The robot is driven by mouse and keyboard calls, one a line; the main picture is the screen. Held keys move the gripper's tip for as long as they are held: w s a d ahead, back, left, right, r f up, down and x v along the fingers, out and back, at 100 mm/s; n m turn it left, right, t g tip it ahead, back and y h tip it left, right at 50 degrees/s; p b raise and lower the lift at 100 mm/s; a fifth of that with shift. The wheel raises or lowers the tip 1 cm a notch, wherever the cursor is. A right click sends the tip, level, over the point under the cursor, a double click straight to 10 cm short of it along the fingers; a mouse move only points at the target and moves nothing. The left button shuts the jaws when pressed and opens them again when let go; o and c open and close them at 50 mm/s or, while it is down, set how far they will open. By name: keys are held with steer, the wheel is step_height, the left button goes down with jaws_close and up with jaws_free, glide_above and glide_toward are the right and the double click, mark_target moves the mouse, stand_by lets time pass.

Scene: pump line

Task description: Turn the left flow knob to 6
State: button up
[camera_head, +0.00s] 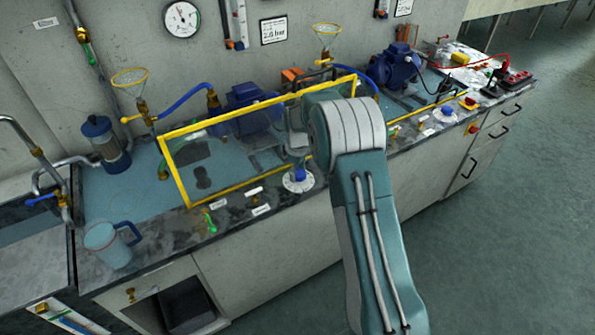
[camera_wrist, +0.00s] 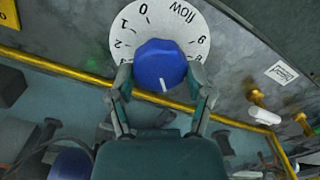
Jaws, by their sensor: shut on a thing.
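The left flow knob is a blue knob (camera_wrist: 160,62) on a round white dial (camera_wrist: 186,20), seen close up in the wrist view. The dial appears turned over there, with 0, 1 and 2 readable at its left side and the word "flow" at the top. The white pointer line on the knob points down in the picture, towards my gripper. The numbers beside it are hidden. My gripper (camera_wrist: 160,82) is shut on the knob, one finger on each side. In the head view the knob (camera_head: 299,175) shows below my wrist.
A yellow frame (camera_head: 183,182) stands right behind the knob, around the left pump. A green-handled valve (camera_head: 210,222) is to the knob's left. A second blue knob (camera_head: 447,109) is farther right. A jug (camera_head: 102,245) stands near the sink.

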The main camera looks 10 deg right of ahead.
mark_target(297, 171)
steer(key=shift+w+r+n, duration=0.2)
steer(key=shift+n, duration=0.2)
steer(key=o, duration=1)
steer(key=shift+o, duration=0.7)
steer(key=shift+s+f, duration=0.1)
step_height(297, 171, up, 12)
